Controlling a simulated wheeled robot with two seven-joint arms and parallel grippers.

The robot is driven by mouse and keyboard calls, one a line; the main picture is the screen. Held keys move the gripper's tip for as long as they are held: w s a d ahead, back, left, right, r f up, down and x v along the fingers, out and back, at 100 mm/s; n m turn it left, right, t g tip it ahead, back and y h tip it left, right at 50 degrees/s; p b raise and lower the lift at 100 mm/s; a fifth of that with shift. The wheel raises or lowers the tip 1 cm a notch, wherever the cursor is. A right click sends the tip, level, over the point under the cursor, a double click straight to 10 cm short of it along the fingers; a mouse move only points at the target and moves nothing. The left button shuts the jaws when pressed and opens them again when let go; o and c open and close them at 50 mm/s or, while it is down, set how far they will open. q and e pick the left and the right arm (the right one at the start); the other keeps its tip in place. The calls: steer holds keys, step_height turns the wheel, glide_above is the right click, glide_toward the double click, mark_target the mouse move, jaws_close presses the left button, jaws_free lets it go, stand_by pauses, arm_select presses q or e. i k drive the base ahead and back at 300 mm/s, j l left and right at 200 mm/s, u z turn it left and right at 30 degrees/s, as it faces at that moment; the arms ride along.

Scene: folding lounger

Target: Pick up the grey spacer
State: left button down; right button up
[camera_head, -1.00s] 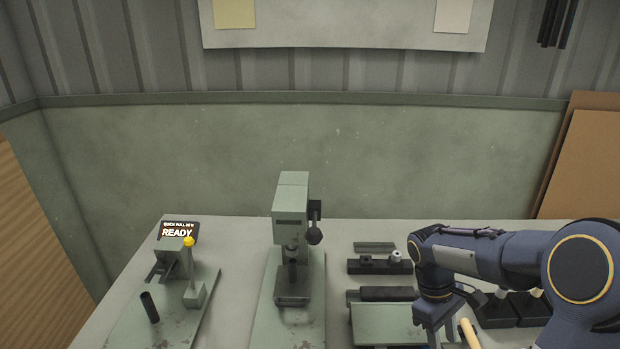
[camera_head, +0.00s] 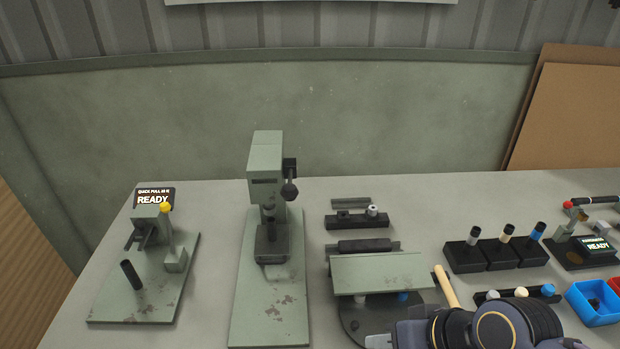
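A small light grey ring-like piece (camera_head: 373,210), which may be the grey spacer, sits on a black block (camera_head: 345,220) behind the green plate. Small pale and blue pieces show at the edge of a dark round tray (camera_head: 372,318) partly under the green plate (camera_head: 380,272); I cannot tell whether one is a spacer. My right arm is low at the bottom edge, in front of the tray. Its gripper (camera_head: 379,341) shows only as a pale tip at the frame's edge, so its opening is hidden. My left gripper is not in view.
A green press (camera_head: 266,180) stands left of the plate, and a pull tester (camera_head: 150,240) with a READY screen is farther left. Black holders (camera_head: 465,256) with capped tools, a wooden handle (camera_head: 446,287) and a blue bin (camera_head: 592,308) lie to the right.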

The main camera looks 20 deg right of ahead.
mark_target(373, 209)
steer(key=z, duration=1.2)
